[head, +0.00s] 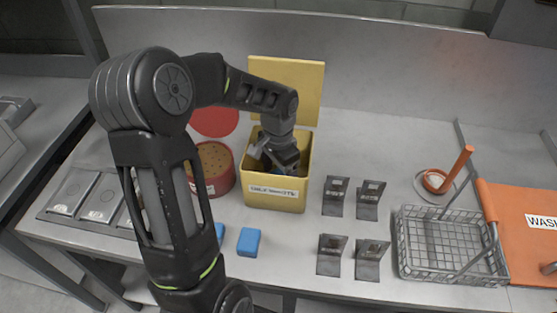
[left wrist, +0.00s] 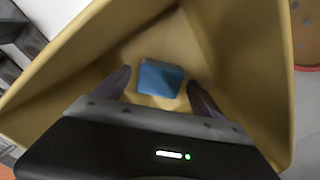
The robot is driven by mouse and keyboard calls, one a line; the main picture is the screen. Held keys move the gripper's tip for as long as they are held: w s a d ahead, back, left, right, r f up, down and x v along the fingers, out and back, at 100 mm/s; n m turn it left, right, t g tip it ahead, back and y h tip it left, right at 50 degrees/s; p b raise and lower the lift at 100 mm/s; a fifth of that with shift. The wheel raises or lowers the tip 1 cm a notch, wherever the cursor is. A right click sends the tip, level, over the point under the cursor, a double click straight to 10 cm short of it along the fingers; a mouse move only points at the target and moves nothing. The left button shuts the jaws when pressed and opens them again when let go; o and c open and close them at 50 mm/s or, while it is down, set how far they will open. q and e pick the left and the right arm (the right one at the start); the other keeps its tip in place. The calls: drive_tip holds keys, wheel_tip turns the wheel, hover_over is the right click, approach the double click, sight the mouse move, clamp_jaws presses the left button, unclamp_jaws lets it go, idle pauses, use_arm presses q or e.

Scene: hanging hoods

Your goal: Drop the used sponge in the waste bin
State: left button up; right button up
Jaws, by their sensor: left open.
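The waste bin (head: 275,200) is a yellow box with a label on its front and its yellow lid (head: 300,85) raised behind it. My left gripper (head: 277,165) reaches down into the bin's opening, partly hidden by its own arm. In the left wrist view the bin's yellow walls (left wrist: 245,60) surround the fingers. A blue sponge (left wrist: 160,78) shows inside the bin beyond the open fingers, with gaps to both. I cannot tell whether it rests on the bottom. My right gripper is out of view.
Blue blocks like sponges (head: 249,242) lie on the bench in front of the bin. A round red container (head: 213,170) stands left of the bin. Several metal brackets (head: 335,190) and a wire basket (head: 440,245) stand to the right.

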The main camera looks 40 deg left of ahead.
use_arm(q)
drive_tip(key=shift+r+p, duration=0.4)
drive_tip(key=shift+r, duration=0.3)
drive_tip(key=shift+r+b, duration=0.3)
drive_tip(key=shift+r, duration=0.05)
wheel_tip(320, 180, up, 11)
drive_tip(key=shift+b, duration=0.45)
drive_tip(key=shift+f, duration=0.1)
